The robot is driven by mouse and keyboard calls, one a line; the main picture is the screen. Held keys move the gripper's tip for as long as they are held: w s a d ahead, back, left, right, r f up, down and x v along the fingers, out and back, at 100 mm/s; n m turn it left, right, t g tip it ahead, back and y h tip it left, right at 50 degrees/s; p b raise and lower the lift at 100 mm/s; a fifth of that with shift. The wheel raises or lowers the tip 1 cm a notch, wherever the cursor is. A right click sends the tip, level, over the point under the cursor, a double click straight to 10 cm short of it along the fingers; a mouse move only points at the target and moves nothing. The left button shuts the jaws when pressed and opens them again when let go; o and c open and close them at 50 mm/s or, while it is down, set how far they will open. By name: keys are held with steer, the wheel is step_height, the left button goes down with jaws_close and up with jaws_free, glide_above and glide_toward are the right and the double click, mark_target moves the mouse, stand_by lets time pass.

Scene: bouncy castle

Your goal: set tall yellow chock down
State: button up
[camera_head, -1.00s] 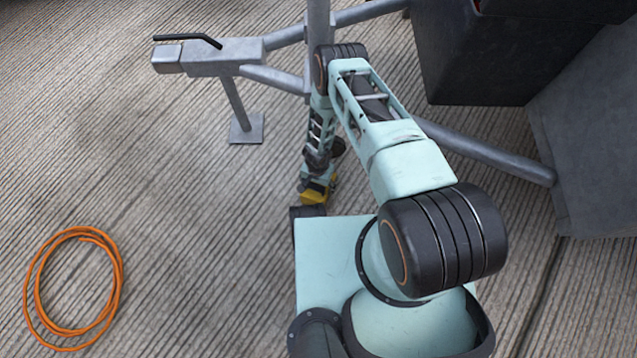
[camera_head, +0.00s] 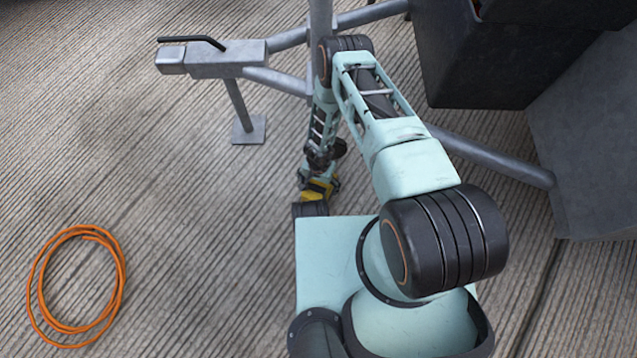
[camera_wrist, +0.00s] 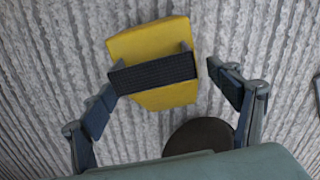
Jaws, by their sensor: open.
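The yellow chock (camera_wrist: 152,40) has a black ribbed band across it and sits just beyond my fingertips in the wrist view, over the grooved floor. My gripper (camera_wrist: 170,88) is open, one finger on each side of the chock's near end. The left finger is very close to the chock's left edge; I cannot tell whether it touches. A gap shows at the right finger. In the head view the chock (camera_head: 317,190) shows only partly, below my gripper (camera_head: 318,178) and close to the front of my base.
A metal trailer frame with a coupling (camera_head: 225,57) and a foot plate (camera_head: 248,130) stands ahead. A dark box (camera_head: 480,60) is at the upper right. An orange coiled hose (camera_head: 118,270) lies at the lower left. The floor between hose and arm is clear.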

step_height(320, 180, up, 10)
steer(key=p, duration=0.2)
steer(key=shift+f+p, duration=0.25)
steer(key=shift+p, duration=0.1)
